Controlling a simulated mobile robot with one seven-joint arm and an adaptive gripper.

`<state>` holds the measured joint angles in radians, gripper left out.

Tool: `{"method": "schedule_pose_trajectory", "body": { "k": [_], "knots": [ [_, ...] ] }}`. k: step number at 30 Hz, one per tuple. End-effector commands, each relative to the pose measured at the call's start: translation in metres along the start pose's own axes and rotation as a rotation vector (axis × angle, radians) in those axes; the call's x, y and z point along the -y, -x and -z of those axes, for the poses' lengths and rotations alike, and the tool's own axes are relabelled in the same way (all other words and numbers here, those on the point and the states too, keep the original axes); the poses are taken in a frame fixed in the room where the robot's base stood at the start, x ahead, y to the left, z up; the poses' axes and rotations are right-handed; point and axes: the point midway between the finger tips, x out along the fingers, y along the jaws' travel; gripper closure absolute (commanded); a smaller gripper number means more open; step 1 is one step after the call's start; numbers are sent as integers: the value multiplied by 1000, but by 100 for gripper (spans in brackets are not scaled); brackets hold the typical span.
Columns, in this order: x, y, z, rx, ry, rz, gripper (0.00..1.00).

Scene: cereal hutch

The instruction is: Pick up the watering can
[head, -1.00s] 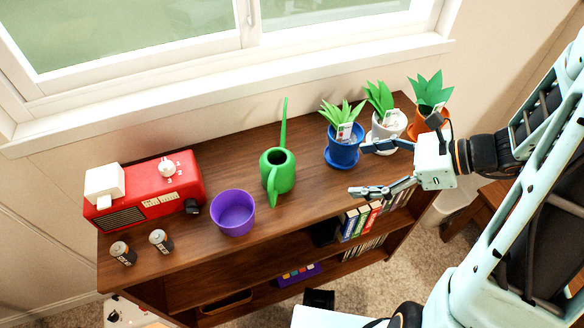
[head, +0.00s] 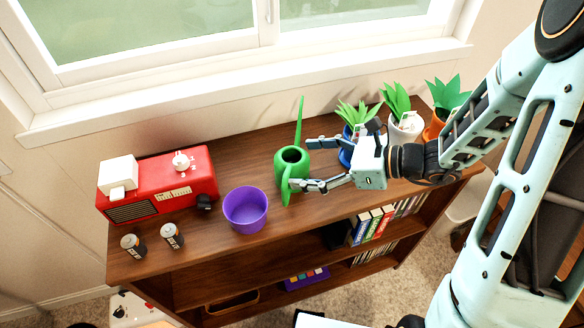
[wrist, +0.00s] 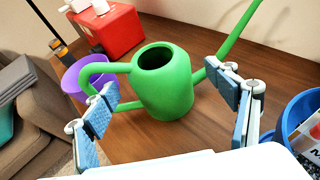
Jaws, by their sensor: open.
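The green watering can (head: 290,161) stands upright on the wooden shelf top, with its long spout pointing to the back and its handle to the front. In the wrist view the watering can (wrist: 165,88) sits ahead of my gripper (wrist: 172,112), its body in line with the gap between the fingers. My gripper (head: 305,164) is open and empty, just right of the can. In the wrist view, the left finger overlaps the handle's end; I cannot tell whether they touch.
A purple pot (head: 245,210) stands just left of the can. A red radio (head: 160,186) and two batteries (head: 172,236) are farther left. A blue pot (wrist: 300,118) with a plant is close on the right. White (head: 405,128) and orange (head: 436,125) plant pots stand beyond it.

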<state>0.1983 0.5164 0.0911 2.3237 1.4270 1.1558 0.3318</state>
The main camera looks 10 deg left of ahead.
Motion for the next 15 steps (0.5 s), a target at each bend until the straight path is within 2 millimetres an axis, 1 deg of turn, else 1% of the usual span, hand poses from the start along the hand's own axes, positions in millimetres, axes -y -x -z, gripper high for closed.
{"method": "schedule_pose_trajectory", "body": {
  "k": [3,7,10,15],
  "knots": [
    [-2,-20,2,1,-2,-5,21],
    [-1,-37,1,1,0,-4,21],
    [-1,-43,1,0,0,-2,21],
    [0,-44,1,0,0,-1,21]
  ]
}}
